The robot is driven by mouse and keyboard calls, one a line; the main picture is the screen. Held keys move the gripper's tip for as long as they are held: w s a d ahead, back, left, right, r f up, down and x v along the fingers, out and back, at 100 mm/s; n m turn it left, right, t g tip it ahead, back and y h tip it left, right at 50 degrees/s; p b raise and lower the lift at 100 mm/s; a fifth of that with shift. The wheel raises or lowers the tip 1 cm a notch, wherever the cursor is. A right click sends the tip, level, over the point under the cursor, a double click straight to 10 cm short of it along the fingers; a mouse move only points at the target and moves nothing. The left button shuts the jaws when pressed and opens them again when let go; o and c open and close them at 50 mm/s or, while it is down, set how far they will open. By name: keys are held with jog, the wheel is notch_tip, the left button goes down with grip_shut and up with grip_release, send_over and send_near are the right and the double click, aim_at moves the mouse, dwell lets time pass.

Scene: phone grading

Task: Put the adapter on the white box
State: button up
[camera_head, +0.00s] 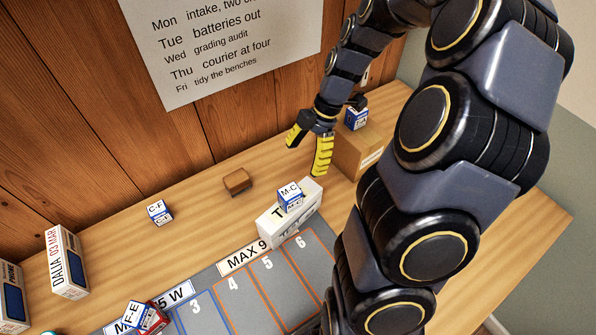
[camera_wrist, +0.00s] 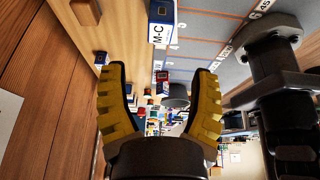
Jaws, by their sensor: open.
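A small blue-and-white adapter labelled M-C (camera_head: 290,197) rests on top of the white box (camera_head: 294,224). It also shows at the top of the wrist view (camera_wrist: 160,30). My gripper (camera_head: 308,153) is open and empty, above and behind the white box, apart from the adapter. Its yellow fingers spread wide in the wrist view (camera_wrist: 160,75). Similar small cubes are a C-F one (camera_head: 159,212) on the bench, one on the cardboard box (camera_head: 357,117), and an M-E one (camera_head: 138,316) at the lower left.
A brown block (camera_head: 238,181) lies on the bench behind the white box. The cardboard box (camera_head: 362,150) stands to the right. A grey mat with numbered lanes (camera_head: 235,292) lies in front. Upright phone boxes (camera_head: 67,262) stand at left. The wooden wall is behind.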

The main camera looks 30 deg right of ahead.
jog(key=s+a+r+m+g+h, duration=0.1)
jog(key=s+a+r+m+h, duration=0.1)
jog(key=s+a+r+m, duration=0.2)
jog(key=s+a+r+m+h, duration=0.2)
jog(key=s+a+r+m, duration=0.3)
jog(key=s+a+m, duration=0.4)
jog(key=s+m, duration=0.4)
jog(key=m, duration=0.1)
jog(key=shift+s+a+g+h, duration=0.3)
jog(key=shift+s+a+g, duration=0.05)
jog(key=shift+s+g, duration=0.05)
